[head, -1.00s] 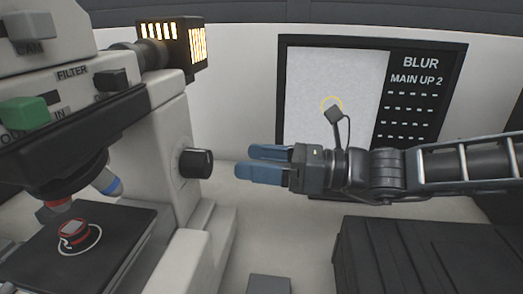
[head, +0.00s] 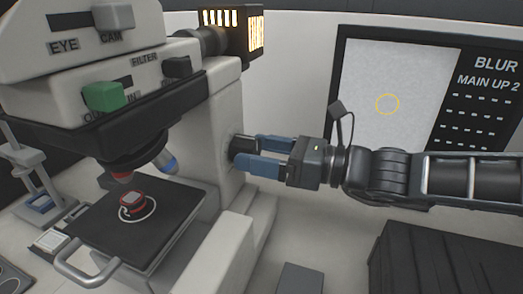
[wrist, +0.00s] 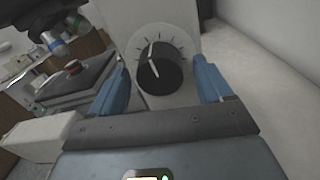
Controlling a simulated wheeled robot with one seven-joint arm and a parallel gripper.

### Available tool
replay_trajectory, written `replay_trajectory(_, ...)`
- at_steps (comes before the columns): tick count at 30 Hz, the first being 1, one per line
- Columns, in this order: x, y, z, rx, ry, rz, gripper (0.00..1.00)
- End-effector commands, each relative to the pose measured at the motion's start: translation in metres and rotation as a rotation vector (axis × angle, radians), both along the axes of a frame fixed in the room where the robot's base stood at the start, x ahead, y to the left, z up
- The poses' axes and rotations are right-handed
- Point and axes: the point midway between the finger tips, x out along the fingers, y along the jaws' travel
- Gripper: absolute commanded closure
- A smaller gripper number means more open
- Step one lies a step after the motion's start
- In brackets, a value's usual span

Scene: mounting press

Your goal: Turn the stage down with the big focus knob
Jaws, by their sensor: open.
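The big focus knob (wrist: 161,70) is black with a white pointer line, on the pale side of the microscope, with dial marks around its top. In the head view the knob (head: 238,147) is partly hidden by my gripper (head: 249,153). My gripper is open, and in the wrist view its blue fingers (wrist: 164,85) stand on either side of the knob with visible gaps. The black stage (head: 180,207) sits under the objectives and bears a red-rimmed round sample (head: 132,203).
A wall screen (head: 400,90) reads "BLUR" and "MAIN UP 2", with a yellow ring on its pale panel. The microscope's pale stepped base (head: 235,245) lies below my gripper. A dark ribbed case (head: 430,255) stands at lower right.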

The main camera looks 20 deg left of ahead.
Motion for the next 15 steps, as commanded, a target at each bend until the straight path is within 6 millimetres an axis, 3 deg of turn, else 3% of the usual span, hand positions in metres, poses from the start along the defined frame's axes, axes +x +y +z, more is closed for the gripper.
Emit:
replay_trajectory(3, 0.0001, -0.0001, 0.0000, 0.000, 0.000, 0.000, 0.23)
replay_trajectory(15, 0.0001, -0.0003, 0.0000, 0.000, -0.001, 0.000, 0.61)
